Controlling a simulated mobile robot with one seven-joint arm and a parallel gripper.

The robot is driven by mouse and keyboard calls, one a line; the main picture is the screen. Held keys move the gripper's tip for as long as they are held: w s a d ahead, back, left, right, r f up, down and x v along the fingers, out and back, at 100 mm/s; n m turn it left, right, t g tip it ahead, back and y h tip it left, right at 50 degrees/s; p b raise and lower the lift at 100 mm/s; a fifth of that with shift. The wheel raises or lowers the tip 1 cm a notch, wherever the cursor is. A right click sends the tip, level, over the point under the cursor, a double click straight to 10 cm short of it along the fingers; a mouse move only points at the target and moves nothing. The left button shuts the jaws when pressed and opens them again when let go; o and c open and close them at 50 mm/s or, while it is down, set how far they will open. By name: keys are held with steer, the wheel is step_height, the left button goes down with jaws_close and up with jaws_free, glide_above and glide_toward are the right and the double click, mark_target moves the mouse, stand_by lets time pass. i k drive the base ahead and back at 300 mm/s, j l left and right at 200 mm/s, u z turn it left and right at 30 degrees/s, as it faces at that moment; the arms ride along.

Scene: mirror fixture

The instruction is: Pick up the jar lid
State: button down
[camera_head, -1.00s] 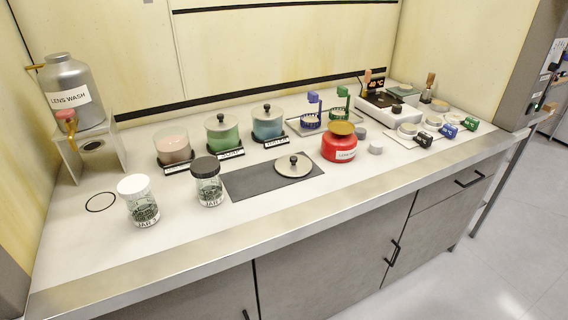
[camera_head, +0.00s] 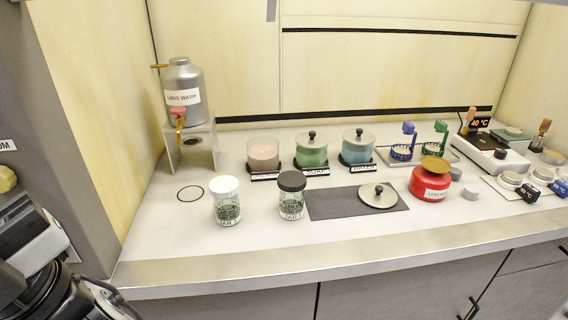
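A loose round grey jar lid (camera_head: 378,195) with a black knob lies flat, knob up, on the right part of a dark mat (camera_head: 330,205). The jar of pink stuff (camera_head: 263,156) at the back has no lid on it. The green jar (camera_head: 311,152) and the blue jar (camera_head: 357,149) beside it wear similar knobbed lids. Black and light grey parts of my own arm show at the lower left edge, well away from the loose lid. No gripper fingers can be made out.
Two clear jars, one with a white cap (camera_head: 226,200) and one with a black cap (camera_head: 291,195), stand left of the loose lid. A red pot (camera_head: 430,181) stands close on its right. A lens wash tank (camera_head: 184,95) stands at the left. The front counter strip is clear.

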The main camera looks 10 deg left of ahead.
mark_target(376, 194)
steer(key=i+j+z, duration=0.15)
steer(key=z, duration=0.15)
steer(key=i+j+z, duration=0.15)
steer(key=j+z, duration=0.15)
steer(key=i+j, duration=0.1)
steer(key=i, duration=0.55)
